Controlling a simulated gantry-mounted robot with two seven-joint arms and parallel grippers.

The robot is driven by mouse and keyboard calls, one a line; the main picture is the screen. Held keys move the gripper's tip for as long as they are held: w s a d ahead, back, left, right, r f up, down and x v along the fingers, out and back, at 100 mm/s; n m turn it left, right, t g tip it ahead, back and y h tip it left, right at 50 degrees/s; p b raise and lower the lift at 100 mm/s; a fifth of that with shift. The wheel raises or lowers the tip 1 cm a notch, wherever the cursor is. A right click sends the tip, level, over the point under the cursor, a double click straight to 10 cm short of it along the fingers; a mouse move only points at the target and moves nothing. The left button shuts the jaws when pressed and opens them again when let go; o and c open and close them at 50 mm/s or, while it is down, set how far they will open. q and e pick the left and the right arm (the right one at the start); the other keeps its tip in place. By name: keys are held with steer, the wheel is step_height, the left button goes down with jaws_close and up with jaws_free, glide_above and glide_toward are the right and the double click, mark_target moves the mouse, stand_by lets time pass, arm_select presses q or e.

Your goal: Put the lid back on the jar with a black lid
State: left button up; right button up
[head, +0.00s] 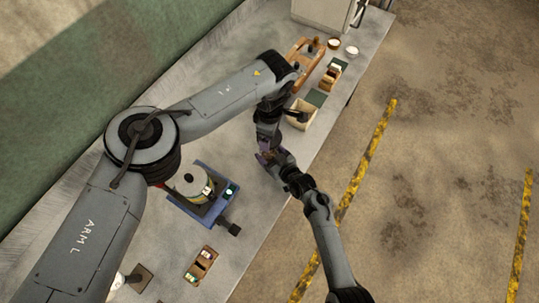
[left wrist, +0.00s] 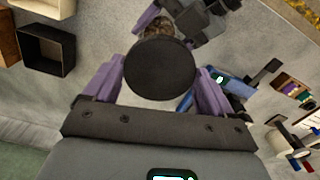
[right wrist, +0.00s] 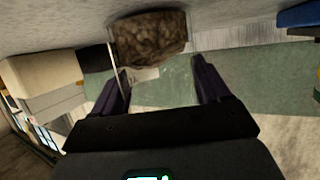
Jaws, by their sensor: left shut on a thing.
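My left gripper (left wrist: 160,88) is shut on the round black lid (left wrist: 160,68), which lies flat between its purple fingers. The jar (right wrist: 152,38) is clear glass with brown grain in its lower part. It shows in the right wrist view, which has the table at the top. My right gripper (right wrist: 160,78) has its fingers spread, one at each side of the jar; whether they press on the glass is unclear. In the left wrist view the lid hides most of the jar. In the head view both grippers meet over the table and hide the lid and jar.
A blue device (head: 216,208) with a round pot (head: 192,181) stands on the table (head: 254,223) left of the grippers. A beige open box (head: 301,115) and wooden trays (head: 307,60) stand toward the far end. A small wooden rack (head: 201,263) lies nearer.

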steer(key=c, duration=0.7)
arm_select(q)
steer(key=shift+f, duration=2.45)
steer(key=shift+f, duration=0.1)
steer(key=shift+f, duration=0.8)
steer(key=shift+f, duration=0.6)
arm_select(e)
jaws_close()
arm_select(q)
steer(key=shift+s+m, duration=0.1)
steer(key=shift+m, duration=4.8)
arm_select(e)
steer(key=shift+s, duration=0.1)
